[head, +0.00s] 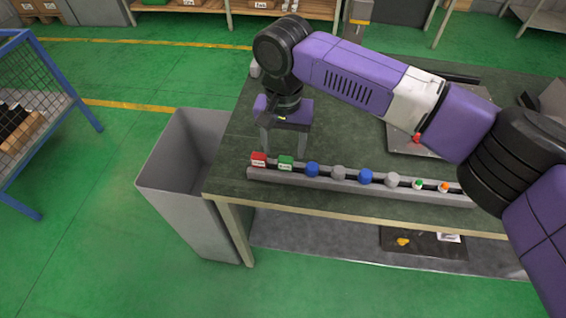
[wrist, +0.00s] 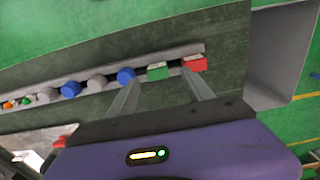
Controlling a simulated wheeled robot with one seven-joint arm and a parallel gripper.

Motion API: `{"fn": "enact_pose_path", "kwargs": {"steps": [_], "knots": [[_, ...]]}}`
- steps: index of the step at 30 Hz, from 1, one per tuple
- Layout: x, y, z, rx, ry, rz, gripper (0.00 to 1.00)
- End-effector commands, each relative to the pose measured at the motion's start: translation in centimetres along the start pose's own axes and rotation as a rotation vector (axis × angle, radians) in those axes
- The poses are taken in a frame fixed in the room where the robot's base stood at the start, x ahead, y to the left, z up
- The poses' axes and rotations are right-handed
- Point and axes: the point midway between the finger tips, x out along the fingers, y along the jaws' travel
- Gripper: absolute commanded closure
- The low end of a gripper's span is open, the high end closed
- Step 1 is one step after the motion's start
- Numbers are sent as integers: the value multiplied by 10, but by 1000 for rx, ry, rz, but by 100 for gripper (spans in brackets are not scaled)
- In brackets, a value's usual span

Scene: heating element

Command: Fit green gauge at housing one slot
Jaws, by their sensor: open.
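The green gauge (head: 286,162), a small block with a pale label, sits in the grey rail near its left end, beside a red block (head: 258,159). It also shows in the wrist view (wrist: 158,72). My gripper (head: 284,150) is open and points down just behind and above the green gauge. In the wrist view my gripper's fingers (wrist: 160,78) lie either side of the green gauge, the right one close to the red block (wrist: 194,65). Nothing is held. I cannot make out housing one or its slot; my arm hides part of the table's right side.
The rail (head: 322,183) along the table's front edge also holds blue and grey round pieces and small green and orange-topped ones. A grey plate (head: 413,140) with a red part lies behind, partly under my arm. A grey bin (head: 168,190) stands left of the table.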

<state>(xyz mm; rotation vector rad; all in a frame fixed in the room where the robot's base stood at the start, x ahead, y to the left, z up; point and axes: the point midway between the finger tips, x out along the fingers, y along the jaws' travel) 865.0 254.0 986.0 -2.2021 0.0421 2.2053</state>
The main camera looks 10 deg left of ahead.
Motion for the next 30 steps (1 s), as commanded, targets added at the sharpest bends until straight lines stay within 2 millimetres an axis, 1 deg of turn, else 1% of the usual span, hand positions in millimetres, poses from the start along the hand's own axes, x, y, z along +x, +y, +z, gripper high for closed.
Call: {"fn": "enact_pose_path", "kwargs": {"steps": [5, 9, 12, 15, 20, 21, 23, 27, 30], "knots": [[19, 3, -1, 0, 1, 3, 40], [40, 3, -1, -2, -1, 1, 40], [48, 3, -1, -3, 1, 0, 40], [52, 3, -2, -2, 2, -1, 40], [52, 3, -1, -3, 1, -2, 40], [52, 3, -1, -3, 1, -2, 44], [52, 3, -1, -3, 1, -2, 56], [52, 3, -1, -3, 1, -2, 83], [52, 3, -1, -3, 1, -2, 100]]}}
